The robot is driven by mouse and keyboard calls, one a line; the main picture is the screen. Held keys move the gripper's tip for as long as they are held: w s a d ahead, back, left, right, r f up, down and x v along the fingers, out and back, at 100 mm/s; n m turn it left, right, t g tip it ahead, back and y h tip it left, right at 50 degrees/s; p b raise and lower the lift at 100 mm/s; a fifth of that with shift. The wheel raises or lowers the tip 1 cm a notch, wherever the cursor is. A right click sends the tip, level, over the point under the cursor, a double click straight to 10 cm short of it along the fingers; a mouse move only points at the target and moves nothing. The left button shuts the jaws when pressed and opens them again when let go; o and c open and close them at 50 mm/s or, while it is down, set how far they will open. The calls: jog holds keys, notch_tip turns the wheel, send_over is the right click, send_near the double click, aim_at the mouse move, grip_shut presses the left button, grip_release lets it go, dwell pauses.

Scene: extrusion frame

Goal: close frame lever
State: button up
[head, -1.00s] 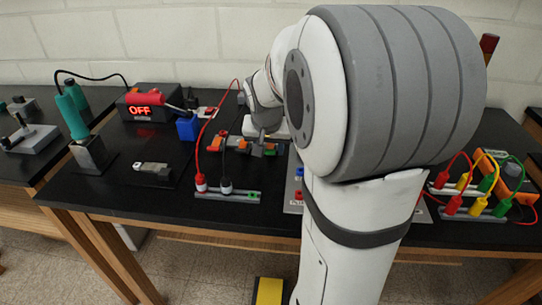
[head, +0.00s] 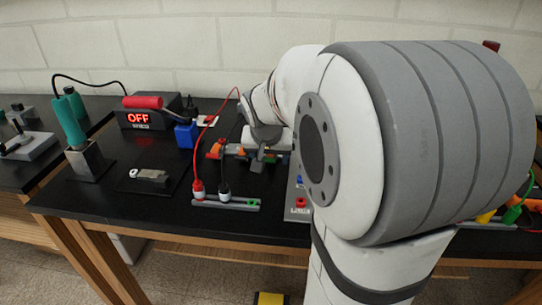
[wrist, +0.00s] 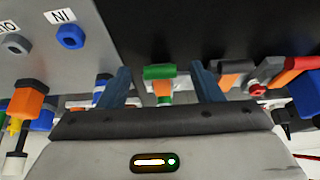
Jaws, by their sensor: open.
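My gripper (head: 258,162) is over the far row of orange, green and grey blocks (head: 215,150) in the head view, left of my large arm joint. In the wrist view my gripper (wrist: 161,80) has its two blue-grey fingers apart, with nothing held. A green-topped orange block (wrist: 160,72) shows between the fingers; I cannot tell whether they touch it. I cannot tell for sure which part is the frame lever. A small grey metal piece (head: 150,175) lies on a black plate left of the row, well apart from my gripper. My arm hides much of the right side.
A grey strip (head: 235,205) with red and black leads stands in front. A grey labelled panel (wrist: 60,75) is beside my gripper. A box reading OFF (head: 140,120), a blue block (head: 186,134) and a teal-handled tool (head: 70,122) stand left. Bare black tabletop lies at the front left.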

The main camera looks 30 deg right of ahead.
jog(key=v, duration=0.7)
jog(key=shift+s+r+p, duration=0.15)
jog(key=shift+r+p, duration=0.2)
jog(key=shift+p, duration=0.1)
jog(key=shift+a, duration=0.1)
